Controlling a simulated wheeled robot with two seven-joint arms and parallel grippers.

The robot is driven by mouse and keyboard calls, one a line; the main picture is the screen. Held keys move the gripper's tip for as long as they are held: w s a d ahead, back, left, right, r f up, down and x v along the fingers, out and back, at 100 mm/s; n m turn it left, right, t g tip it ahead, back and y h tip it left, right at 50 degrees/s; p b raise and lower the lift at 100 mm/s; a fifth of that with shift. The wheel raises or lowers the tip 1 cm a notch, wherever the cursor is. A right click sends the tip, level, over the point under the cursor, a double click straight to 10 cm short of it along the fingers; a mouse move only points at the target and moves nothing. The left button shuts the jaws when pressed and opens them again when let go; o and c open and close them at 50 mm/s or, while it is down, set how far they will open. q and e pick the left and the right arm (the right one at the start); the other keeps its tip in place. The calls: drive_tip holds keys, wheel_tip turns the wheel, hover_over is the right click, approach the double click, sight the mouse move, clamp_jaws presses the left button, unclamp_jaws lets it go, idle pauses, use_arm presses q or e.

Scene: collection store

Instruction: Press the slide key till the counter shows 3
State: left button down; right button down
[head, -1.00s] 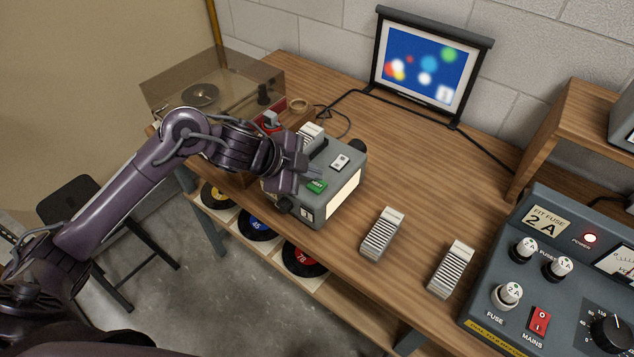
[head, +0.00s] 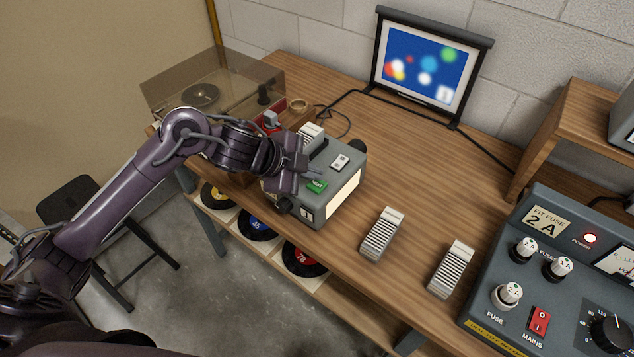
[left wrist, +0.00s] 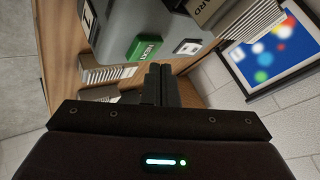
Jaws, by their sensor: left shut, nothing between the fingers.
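The slide projector (head: 338,149) is a grey box on the bench. Its green NEXT key (head: 317,186) is on top near the front edge and also shows in the left wrist view (left wrist: 146,47). My right gripper is not in view.
A white key (head: 340,161) sits beside the green one. A lit screen (head: 424,65) with coloured blobs stands behind. Two slide trays (head: 382,234) (head: 452,269) lie to the right, before a fuse panel (head: 560,222). A record player (head: 212,85) stands at left.

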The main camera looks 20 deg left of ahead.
sight(312, 185)
use_arm(q)
drive_tip(key=shift+f, duration=0.1)
drive_tip(key=shift+f, duration=0.35)
drive_tip(key=shift+f+b, duration=0.4)
drive_tip(key=shift+f, duration=0.05)
idle(0.7)
idle(0.3)
drive_tip(key=shift+r+p, duration=0.9)
drive_tip(key=shift+p, duration=0.05)
wheel_tip(312, 185, up, 5)
drive_tip(key=p, duration=0.5)
